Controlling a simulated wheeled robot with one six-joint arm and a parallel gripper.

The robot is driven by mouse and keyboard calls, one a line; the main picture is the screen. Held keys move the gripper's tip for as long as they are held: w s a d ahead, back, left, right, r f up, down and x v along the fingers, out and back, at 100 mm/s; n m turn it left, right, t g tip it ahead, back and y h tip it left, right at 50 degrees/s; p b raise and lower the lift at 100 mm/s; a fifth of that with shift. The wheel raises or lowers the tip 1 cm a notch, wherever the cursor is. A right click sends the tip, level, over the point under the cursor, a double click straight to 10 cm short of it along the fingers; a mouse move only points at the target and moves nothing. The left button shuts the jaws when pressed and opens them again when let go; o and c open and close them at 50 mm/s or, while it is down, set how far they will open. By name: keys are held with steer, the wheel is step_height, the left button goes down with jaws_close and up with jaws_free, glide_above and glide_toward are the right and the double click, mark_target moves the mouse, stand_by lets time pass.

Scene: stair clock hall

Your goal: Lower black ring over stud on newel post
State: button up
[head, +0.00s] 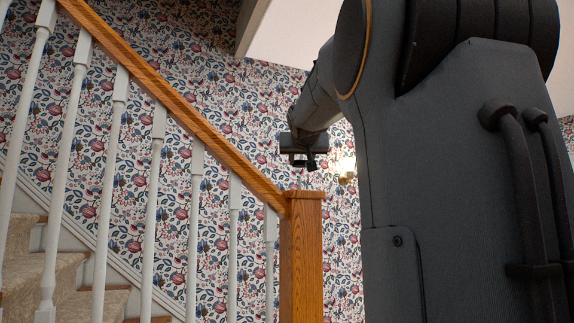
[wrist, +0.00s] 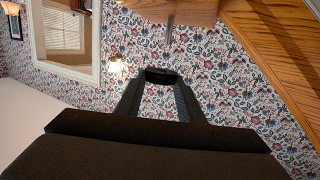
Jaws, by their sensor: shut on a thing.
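The oak newel post (head: 302,258) stands upright at the foot of the handrail. In the wrist view, which looks upside down, its top (wrist: 165,10) shows at the upper edge, with a thin grey stud (wrist: 169,30) standing out from it. My gripper (head: 304,163) is above the post top in the head view, with a clear gap. In the wrist view my gripper (wrist: 160,84) is shut on the black ring (wrist: 162,74), a dark piece between the fingertips. Ring and stud look apart. I cannot make out the stud in the head view.
The sloping oak handrail (head: 175,105) meets the post from the left, above several white balusters (head: 154,195). Carpeted stairs (head: 50,262) lie at lower left. A lit wall lamp (head: 346,170) is on the flowered wall behind. A white-framed opening (wrist: 66,40) shows in the wrist view.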

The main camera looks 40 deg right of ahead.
mark_target(300, 185)
steer(key=shift+w, duration=0.5)
steer(key=shift+s+d+f, duration=0.15)
steer(key=shift+f, duration=0.2)
steer(key=shift+f+b, duration=2.6)
steer(key=shift+f, duration=0.4)
steer(key=shift+s+a, duration=0.15)
steer(key=shift+a, duration=0.05)
steer(key=shift+f+b, duration=0.4)
steer(key=shift+b, duration=0.2)
steer(key=o, duration=1.3)
steer(key=shift+c, duration=0.2)
